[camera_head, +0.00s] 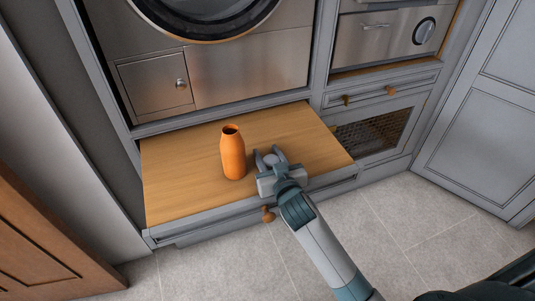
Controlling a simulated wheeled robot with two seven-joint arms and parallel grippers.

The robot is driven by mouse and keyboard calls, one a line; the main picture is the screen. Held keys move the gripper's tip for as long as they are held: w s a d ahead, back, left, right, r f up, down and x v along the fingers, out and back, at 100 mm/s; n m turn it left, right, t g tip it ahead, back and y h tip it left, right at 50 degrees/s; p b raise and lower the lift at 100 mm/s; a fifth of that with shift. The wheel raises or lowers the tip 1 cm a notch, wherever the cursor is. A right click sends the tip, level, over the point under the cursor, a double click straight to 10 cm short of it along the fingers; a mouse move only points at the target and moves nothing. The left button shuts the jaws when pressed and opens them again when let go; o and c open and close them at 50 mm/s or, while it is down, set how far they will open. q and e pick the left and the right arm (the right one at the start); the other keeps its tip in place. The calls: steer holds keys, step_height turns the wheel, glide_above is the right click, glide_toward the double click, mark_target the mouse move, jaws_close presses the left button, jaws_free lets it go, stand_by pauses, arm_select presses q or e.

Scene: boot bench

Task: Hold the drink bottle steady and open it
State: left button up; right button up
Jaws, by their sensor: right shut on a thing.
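The orange drink bottle (233,155) stands upright on the wooden bench top. Its mouth at the top shows as a dark open hole, with no cap on it. My right gripper (270,157) is just right of the bottle, low over the bench and apart from the bottle. It is shut on a small greyish round thing (271,159), which looks like the bottle's cap; the fingers partly hide it. My left gripper is not in view, and nothing holds the bottle.
The bench top (180,180) is a pulled-out wooden board with free room left of the bottle and behind it. A steel appliance (250,75) with a round door stands behind. A mesh-front cabinet (375,130) is to the right. Tiled floor (380,225) lies in front.

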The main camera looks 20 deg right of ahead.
steer(key=shift+f, duration=0.15)
steer(key=shift+s+f, duration=0.1)
steer(key=shift+f, duration=0.15)
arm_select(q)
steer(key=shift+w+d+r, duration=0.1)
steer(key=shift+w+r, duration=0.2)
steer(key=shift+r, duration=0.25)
arm_select(e)
steer(key=shift+f, duration=0.15)
steer(key=o, duration=1.2)
steer(key=shift+c, duration=0.2)
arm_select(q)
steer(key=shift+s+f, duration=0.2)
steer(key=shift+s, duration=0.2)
arm_select(e)
steer(key=shift+f, duration=0.1)
steer(key=shift+d+r, duration=0.1)
steer(key=shift+r, duration=0.3)
steer(key=shift+s+r, duration=0.15)
steer(key=shift+r, duration=0.05)
steer(key=s+r, duration=0.1)
steer(key=s, duration=0.2)
steer(key=s+r, duration=0.1)
steer(key=s, duration=0.7)
steer(key=shift+s+r, duration=0.1)
steer(key=shift+r, duration=0.3)
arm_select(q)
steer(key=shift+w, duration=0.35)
